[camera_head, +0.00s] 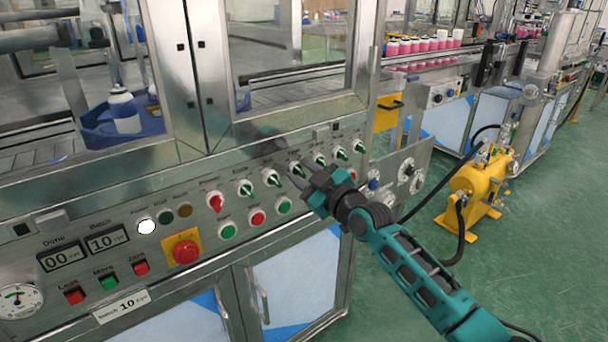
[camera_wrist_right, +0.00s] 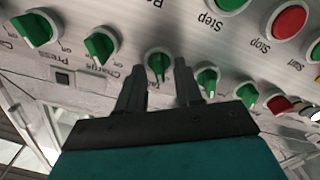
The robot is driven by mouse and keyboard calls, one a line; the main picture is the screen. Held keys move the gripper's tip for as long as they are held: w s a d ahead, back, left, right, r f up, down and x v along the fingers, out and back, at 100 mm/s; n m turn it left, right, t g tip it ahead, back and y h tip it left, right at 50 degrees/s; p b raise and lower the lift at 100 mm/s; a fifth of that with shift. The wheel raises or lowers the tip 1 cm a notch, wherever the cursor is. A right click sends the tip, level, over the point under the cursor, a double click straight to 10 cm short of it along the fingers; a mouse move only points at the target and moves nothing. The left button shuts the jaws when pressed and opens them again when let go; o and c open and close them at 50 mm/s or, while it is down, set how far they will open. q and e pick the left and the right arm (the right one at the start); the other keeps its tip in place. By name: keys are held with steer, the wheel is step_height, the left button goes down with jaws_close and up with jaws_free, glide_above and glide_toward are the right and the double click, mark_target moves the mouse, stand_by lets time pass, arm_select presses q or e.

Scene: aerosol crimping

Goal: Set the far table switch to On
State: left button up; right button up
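A row of green-handled selector switches runs along the steel machine panel (camera_head: 190,258). My right gripper (camera_head: 291,176) is at this row, its fingers pointing at the panel. In the right wrist view, which is upside down, the two fingers (camera_wrist_right: 162,88) are open, on either side of one green switch (camera_wrist_right: 158,65). This switch also shows in the head view (camera_head: 297,169), partly behind the fingers. Its label is partly hidden, so I cannot confirm that it is the far table switch. Contact is unclear. My left gripper is not in view.
Neighbouring green switches (camera_wrist_right: 208,80) (camera_wrist_right: 100,45) sit close on both sides. A red-handled switch (camera_head: 215,200), round push buttons (camera_head: 257,217) and a red emergency stop (camera_head: 185,251) share the panel. A yellow pump (camera_head: 480,185) stands on the open green floor.

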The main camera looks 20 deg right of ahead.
steer(key=shift+c, duration=0.2)
jaws_close()
steer(key=shift+m, duration=0.3)
steer(key=shift+m+p, duration=0.45)
steer(key=shift+m, duration=0.55)
steer(key=shift+w+d+m+p, duration=0.15)
steer(key=shift+m+p, duration=0.1)
steer(key=shift+m, duration=2.05)
steer(key=shift+s+d+m+p, duration=0.15)
steer(key=shift+m+p, duration=0.1)
steer(key=shift+m, duration=2.05)
steer(key=shift+w, duration=0.1)
